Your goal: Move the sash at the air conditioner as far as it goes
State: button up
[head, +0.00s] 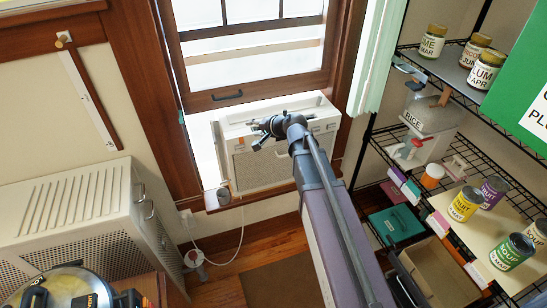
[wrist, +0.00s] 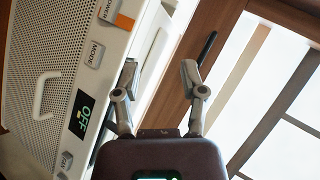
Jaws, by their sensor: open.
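The sash (head: 257,90) is a wood-framed window panel with a dark bar handle (head: 227,96) on its bottom rail. The rail sits just above the white air conditioner (head: 265,160), which stands in the lower window opening. A bright opening shows left of the unit. My gripper (head: 262,128) is open and empty in front of the unit's upper part. In the wrist view, my open fingers (wrist: 160,72) have the air conditioner (wrist: 72,62) on the left and the sash rail (wrist: 225,30) on the right. The handle (wrist: 208,47) appears beside the right fingertip; contact cannot be told.
A beige perforated cabinet (head: 75,215) stands at the left. A white cord (head: 225,248) hangs below the sill.

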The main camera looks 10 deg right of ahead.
jog(key=s+d+f+n+g+h+p, duration=0.1)
jog(key=s+d+f+n+g+h, duration=0.2)
jog(key=s, duration=0.7)
jog(key=shift+d+f+n+g, duration=0.5)
jog(key=shift+d+f+g, duration=0.1)
jog(key=shift+d+f, duration=0.55)
jog(key=shift+r, duration=0.1)
jog(key=m+t+y+b, duration=0.4)
jog(key=m+t, duration=0.5)
send_near(229, 98)
jog(key=v, duration=0.3)
jog(key=shift+w+d+r, duration=0.1)
jog(key=shift+d+r, duration=0.05)
jog(key=shift+d, duration=0.05)
jog(key=b+x, duration=0.1)
jog(key=x, duration=0.6)
jog(key=b+x, duration=0.1)
jog(key=x, duration=0.6)
jog(key=shift+f, duration=0.2)
jog(key=shift+s, duration=0.2)
